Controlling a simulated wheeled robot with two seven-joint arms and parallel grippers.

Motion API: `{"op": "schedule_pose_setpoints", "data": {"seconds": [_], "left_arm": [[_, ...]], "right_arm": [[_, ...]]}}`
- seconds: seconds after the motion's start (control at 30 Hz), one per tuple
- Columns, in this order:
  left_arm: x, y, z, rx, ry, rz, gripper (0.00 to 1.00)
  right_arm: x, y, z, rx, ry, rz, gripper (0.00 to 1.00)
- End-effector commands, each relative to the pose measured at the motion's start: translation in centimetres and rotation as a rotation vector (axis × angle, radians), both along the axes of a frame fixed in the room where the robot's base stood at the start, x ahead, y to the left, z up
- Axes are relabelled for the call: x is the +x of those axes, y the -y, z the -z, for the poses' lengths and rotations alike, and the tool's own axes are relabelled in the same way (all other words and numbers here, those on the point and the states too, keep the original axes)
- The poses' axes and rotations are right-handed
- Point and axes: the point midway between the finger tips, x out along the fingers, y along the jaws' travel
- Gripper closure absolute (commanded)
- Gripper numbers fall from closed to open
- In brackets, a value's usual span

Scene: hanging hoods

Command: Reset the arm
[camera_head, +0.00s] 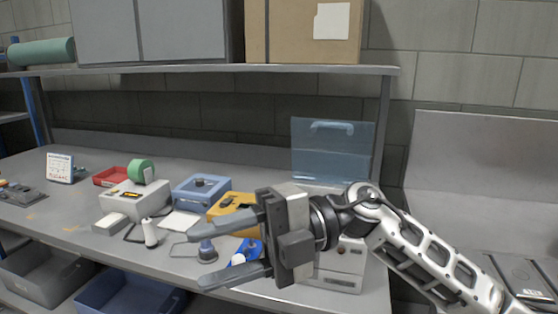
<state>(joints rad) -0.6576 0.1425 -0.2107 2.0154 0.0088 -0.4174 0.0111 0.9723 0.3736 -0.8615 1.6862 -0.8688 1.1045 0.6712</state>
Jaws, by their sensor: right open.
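My right gripper (205,260) is open and empty, its two fingers pointing left over the front of the workbench (75,237). My right arm comes in from the lower right. The gripper body hides part of the bench and part of a yellow box (222,206) behind it. A small dark blue knobbed item (207,249) shows between the fingers in the picture; I cannot tell how far below or behind them it is. My left gripper is not in view.
A clear blue hood (333,147) with a handle stands upright behind my arm. A white machine (340,268) is partly hidden under the wrist. A blue box (201,191), a white box (137,199) and a red tray (110,177) are further left. A shelf (230,69) runs above.

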Motion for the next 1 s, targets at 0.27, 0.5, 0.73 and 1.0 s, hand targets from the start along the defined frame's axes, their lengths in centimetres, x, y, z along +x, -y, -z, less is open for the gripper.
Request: {"op": "schedule_pose_setpoints", "data": {"seconds": [0.27,0.5,0.73,1.0], "left_arm": [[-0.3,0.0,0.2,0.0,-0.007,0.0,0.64],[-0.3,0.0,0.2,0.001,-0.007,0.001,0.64],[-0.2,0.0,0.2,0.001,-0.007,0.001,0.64],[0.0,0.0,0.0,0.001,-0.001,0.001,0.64]], "right_arm": [[5.0,2.9,2.8,0.549,-0.571,0.46,0.54],[8.2,10.8,16.2,0.663,-1.09,1.056,0.54],[2.3,17.4,30.9,0.482,-1.496,1.532,0.54],[-6.3,21.0,39.4,0.234,-1.756,1.8,0.54]]}}
